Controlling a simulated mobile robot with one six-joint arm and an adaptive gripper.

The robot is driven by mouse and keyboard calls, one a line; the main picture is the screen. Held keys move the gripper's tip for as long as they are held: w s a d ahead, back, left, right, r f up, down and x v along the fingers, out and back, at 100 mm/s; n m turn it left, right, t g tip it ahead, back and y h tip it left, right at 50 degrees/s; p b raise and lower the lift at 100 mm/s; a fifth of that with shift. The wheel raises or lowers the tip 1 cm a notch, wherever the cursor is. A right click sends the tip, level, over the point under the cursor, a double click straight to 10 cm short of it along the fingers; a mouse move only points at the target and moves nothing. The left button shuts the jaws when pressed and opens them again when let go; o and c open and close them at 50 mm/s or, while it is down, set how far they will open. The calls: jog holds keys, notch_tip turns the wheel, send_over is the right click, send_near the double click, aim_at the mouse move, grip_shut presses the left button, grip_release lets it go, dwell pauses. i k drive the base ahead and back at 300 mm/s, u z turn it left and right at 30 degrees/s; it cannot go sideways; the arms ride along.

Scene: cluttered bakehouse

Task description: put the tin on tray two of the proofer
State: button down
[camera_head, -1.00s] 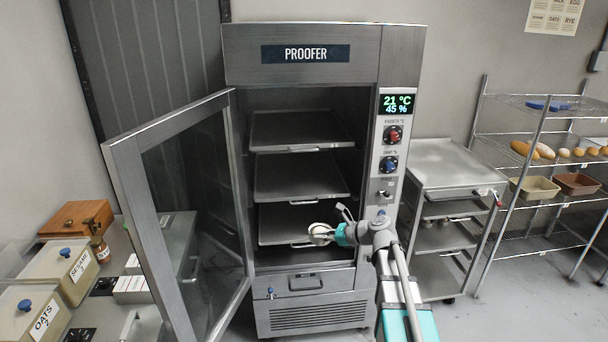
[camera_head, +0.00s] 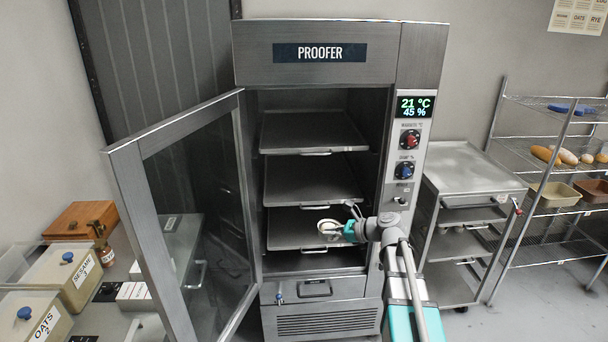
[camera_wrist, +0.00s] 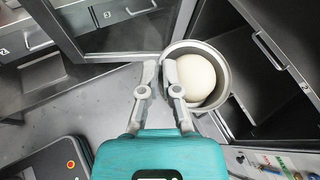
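A round metal tin (camera_wrist: 223,74) holds a smooth pale ball of dough (camera_wrist: 193,82). My gripper (camera_wrist: 160,72) is shut on the tin's near rim, one finger inside the wall and one outside. In the head view, the tin (camera_head: 328,227) and my gripper (camera_head: 346,231) are in front of the proofer's lower opening, by the lowest visible tray (camera_head: 290,238). The proofer (camera_head: 315,75) stands with its glass door (camera_head: 125,165) swung open to the left. Its middle tray (camera_head: 312,180) and top tray (camera_head: 310,130) look empty.
The open door's edge stands left of the opening. A steel rack cart (camera_head: 470,165) is close at right, with a wire shelf (camera_head: 545,205) of loaves and pans beyond. A counter at left carries bins (camera_head: 65,275) and a wooden box (camera_head: 80,218).

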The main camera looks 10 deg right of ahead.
aim_at(318, 189)
jog(key=i, duration=1.25)
jog(key=z, duration=0.05)
